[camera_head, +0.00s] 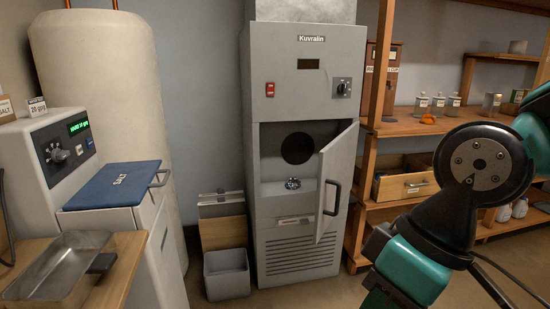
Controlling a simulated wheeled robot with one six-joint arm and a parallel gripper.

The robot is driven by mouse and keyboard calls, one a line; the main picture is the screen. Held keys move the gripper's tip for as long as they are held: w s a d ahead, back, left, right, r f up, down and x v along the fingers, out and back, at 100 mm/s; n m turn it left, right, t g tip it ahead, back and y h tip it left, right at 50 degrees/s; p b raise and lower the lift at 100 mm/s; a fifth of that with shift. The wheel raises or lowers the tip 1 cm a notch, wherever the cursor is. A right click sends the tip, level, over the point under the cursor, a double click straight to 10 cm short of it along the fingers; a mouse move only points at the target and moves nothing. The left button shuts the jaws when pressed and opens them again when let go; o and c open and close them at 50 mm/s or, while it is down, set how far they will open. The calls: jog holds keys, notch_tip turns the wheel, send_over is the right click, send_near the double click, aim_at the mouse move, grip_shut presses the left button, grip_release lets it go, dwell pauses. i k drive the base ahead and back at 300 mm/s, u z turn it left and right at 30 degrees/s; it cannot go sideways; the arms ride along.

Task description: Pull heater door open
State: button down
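The heater (275,85) is a tall grey cabinet labelled Kuvralin, standing in the middle of the view against the wall. Its door (342,170) stands partly open, swung outward, apparently hinged on the right. A dark bar handle (334,198) is on the door's outer face. The open chamber shows a dark round hole (297,148) and a small metallic item (293,183) on its floor. My arm is at the right, well apart from the door. My gripper is not visible.
A wooden shelf unit (400,128) with jars and a drawer (405,186) stands right of the heater. A grey bin (227,274) sits on the floor to its left. A control-panel unit with a blue salt lid (120,183) and a metal tray (60,268) fill the left. Floor before the heater looks clear.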

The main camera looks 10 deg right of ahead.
aim_at(337, 160)
jog(key=u, duration=0.1)
jog(key=k, duration=0.2)
jog(key=u, duration=0.3)
jog(key=i, duration=1.55)
jog(key=u, duration=0.15)
